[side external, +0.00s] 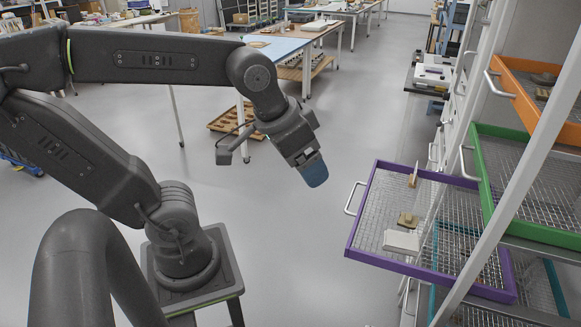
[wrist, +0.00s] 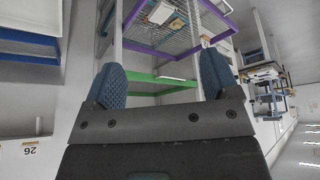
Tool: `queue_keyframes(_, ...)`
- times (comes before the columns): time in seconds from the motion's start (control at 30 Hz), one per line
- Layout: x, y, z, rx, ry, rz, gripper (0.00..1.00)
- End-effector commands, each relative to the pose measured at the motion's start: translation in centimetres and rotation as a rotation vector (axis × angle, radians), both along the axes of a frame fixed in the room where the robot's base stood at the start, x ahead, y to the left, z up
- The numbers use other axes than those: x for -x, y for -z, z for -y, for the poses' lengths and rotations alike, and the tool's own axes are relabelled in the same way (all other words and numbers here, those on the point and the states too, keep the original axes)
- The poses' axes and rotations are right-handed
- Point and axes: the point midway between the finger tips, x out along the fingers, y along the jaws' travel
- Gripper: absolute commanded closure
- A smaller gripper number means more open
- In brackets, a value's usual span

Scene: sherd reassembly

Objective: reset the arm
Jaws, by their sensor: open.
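My gripper (side external: 314,172) hangs in the air over the grey floor, left of the purple-framed drawer, with its blue fingers pointing down and slightly right. In the wrist view my gripper (wrist: 165,85) has its two blue padded fingers wide apart with nothing between them. It touches nothing that I can see.
A purple-framed mesh drawer (side external: 362,220) is pulled out of the rack at right, holding a few sherds (side external: 408,219) and a white block (side external: 401,241). Green (side external: 521,229) and orange (side external: 516,91) drawers sit above. A blue-topped table (side external: 275,47) stands behind.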

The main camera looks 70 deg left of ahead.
Motion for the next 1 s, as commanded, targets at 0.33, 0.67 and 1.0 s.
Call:
queue_keyframes(0.33, 2.3, 1.2, 0.1, -0.017, 0.036, 0.032, 0.19)
queue_keyframes(0.67, 2.2, 1.2, 0.1, -0.016, 0.034, 0.031, 0.19)
queue_keyframes(1.0, 2.2, 1.2, 0.1, -0.016, 0.034, 0.031, 0.19)
